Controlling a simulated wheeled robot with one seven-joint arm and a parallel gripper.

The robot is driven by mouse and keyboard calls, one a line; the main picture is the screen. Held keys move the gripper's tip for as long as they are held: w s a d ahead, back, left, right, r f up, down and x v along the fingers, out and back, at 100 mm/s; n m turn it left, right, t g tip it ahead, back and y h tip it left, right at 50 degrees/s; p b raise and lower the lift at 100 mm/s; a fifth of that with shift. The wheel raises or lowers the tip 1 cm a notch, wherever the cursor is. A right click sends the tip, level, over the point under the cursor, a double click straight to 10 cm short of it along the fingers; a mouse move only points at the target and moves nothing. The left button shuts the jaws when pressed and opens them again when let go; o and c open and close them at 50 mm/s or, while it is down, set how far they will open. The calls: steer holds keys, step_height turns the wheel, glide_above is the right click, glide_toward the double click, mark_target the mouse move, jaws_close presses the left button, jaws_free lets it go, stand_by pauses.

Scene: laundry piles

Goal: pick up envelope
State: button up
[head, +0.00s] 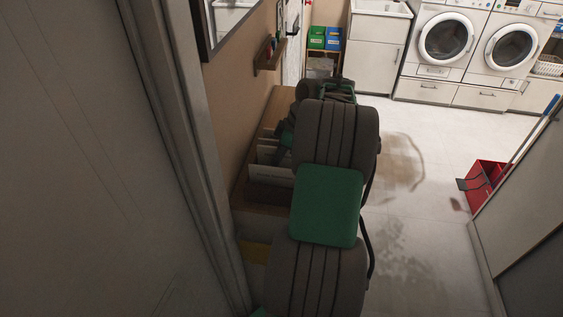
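I cannot make out an envelope for certain. Pale upright panels (268,153), perhaps a holder or papers, stand on a wooden bench (262,209) along the left wall. My grey and green arm reaches forward over the bench and hides much of its right side. A dark part at the arm's far end, probably my gripper (283,148), is close beside the pale panels. Its fingers are too dark and small to tell whether they are open, shut or holding anything.
A door frame (185,150) and wall stand close on the left. Two white washing machines (447,38) and a white cabinet (376,50) are at the back.

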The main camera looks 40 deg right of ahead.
steer(key=shift+f, duration=0.25)
jaws_close()
stand_by(0.6)
step_height(320, 180, up, 19)
steer(key=p, duration=0.5)
steer(key=shift+f, duration=0.2)
